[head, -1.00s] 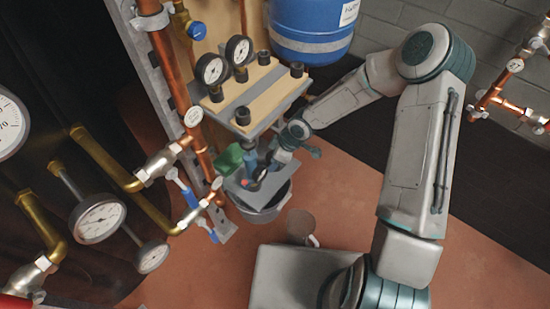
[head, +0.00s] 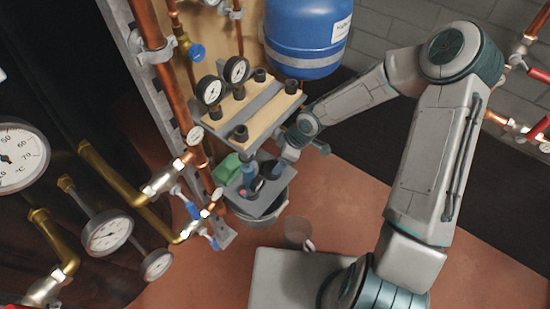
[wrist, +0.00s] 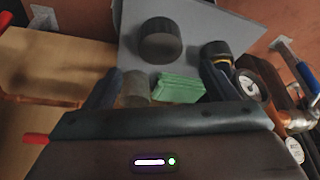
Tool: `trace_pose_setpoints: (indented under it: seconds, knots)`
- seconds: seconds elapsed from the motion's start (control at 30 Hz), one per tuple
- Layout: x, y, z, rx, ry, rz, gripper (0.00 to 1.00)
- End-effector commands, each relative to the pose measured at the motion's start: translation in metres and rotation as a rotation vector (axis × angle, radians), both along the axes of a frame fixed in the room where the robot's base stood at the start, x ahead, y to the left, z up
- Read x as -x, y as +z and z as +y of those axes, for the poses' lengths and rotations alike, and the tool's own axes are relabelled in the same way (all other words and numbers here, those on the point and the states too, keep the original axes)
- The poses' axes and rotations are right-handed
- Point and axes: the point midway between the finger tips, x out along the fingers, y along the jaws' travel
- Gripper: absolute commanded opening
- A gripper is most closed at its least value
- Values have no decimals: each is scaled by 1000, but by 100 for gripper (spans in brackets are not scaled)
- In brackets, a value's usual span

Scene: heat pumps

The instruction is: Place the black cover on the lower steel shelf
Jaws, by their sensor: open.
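The black cover (wrist: 160,40) is a short dark cylinder standing upright on the grey lower steel shelf (wrist: 136,20) in the wrist view. The shelf also shows in the head view (head: 268,208), under the upper shelf. My gripper (wrist: 160,84) is open, with its two dark fingers wide apart. The cover lies beyond the fingertips and appears free of both. In the head view my gripper (head: 268,172) is at the lower shelf, and the cover is hard to make out there.
A green block (wrist: 180,88) and a black-topped round part (wrist: 215,50) are near the fingers. The upper shelf (head: 262,112) carries wooden boards and several black knobs. A bucket (head: 268,224) is under the lower shelf. Pipes and gauges (head: 107,234) stand at the left.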

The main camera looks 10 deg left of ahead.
Motion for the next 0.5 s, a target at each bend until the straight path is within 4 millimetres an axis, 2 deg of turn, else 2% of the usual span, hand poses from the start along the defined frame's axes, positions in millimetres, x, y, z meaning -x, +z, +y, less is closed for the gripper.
trace_pose_setpoints:
  seconds: [0.03, 0.2, 0.5]
  knots:
    - [0, 14, -4, -1, -1, -1, 79]
    - [2, 32, -12, -1, -1, 0, 79]
    - [3, 37, -16, 5, -2, 1, 79]
